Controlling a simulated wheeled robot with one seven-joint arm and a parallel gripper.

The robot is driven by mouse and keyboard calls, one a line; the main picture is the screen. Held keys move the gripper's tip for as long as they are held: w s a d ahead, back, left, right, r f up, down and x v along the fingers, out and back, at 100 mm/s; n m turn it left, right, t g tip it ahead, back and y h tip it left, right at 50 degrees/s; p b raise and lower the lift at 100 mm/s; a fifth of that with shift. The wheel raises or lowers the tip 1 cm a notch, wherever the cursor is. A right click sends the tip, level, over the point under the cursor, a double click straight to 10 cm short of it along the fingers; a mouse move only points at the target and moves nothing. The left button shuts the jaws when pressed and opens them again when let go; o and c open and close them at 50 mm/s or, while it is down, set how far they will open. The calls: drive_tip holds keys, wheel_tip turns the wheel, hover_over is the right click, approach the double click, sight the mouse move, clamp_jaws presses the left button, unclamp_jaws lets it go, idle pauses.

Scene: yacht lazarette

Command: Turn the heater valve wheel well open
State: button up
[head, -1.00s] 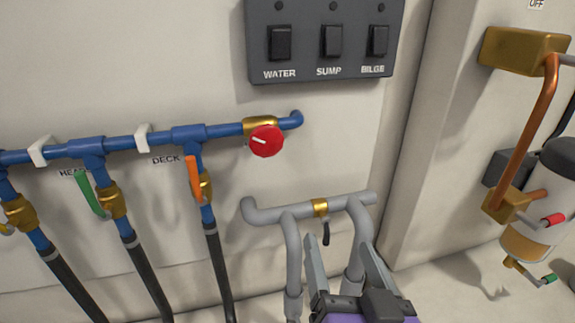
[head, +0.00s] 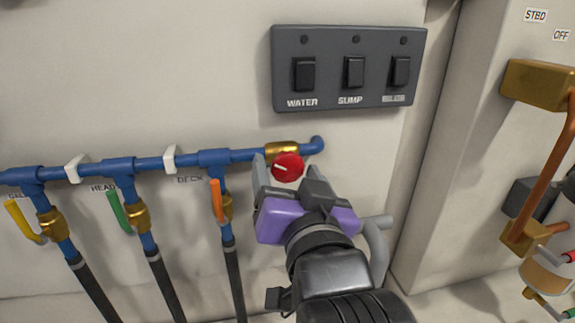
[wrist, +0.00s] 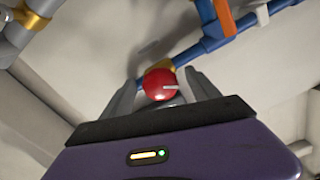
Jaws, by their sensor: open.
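The red valve wheel (head: 287,168) sits on a brass valve body (head: 283,150) near the right end of the blue pipe. A short white mark shows on its face. My gripper (head: 286,176) is open, with one finger on either side of the wheel. In the wrist view the red wheel (wrist: 160,84) shows between the two fingers (wrist: 162,92), with the white mark toward its right side. I cannot tell whether either finger touches it. My gripper hides the wall just below the wheel. No heater label is readable.
The blue pipe (head: 190,160) carries yellow (head: 22,220), green (head: 119,212) and orange (head: 216,200) lever handles to the left. A switch panel (head: 349,68) is above. Grey pipework (head: 378,240) is partly behind my arm. Copper pipework (head: 547,180) stands at the right.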

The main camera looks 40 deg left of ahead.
drive_tip(key=shift+w+a, duration=0.3)
drive_tip(key=c, duration=1.3)
drive_tip(key=shift+c, duration=0.2)
